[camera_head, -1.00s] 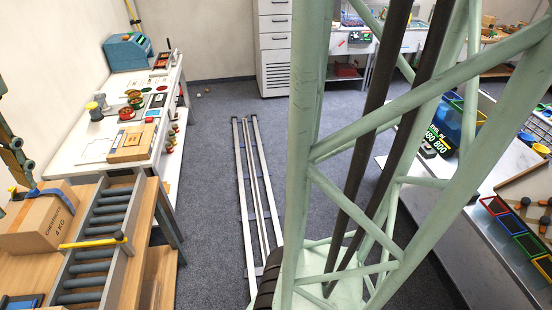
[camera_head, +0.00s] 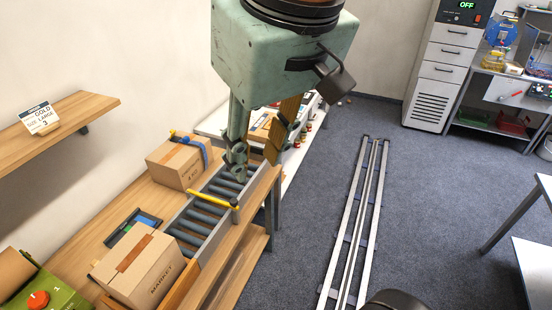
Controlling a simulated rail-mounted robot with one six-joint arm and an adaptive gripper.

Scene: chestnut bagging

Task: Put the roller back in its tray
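No roller can be made out for certain. A blue curved piece with a small yellow-and-black part (camera_head: 190,145) lies across the top of the rear cardboard box (camera_head: 172,165); I cannot tell whether it is the roller. A small dark tray with blue and green inside (camera_head: 133,228) lies on the wooden bench, left of the roller conveyor; it may be the roller's tray. My gripper (camera_head: 240,165) hangs over the conveyor's far end, right of the rear box. Its fingers are small and partly overlapped by my arm, so its opening and any hold are unclear.
The conveyor (camera_head: 188,232) has a yellow bar across it. A front cardboard box (camera_head: 138,265) stands at its near end. A wooden shelf (camera_head: 70,118) with an order card is on the left wall. Floor rails (camera_head: 357,220) run to the right; the carpet there is clear.

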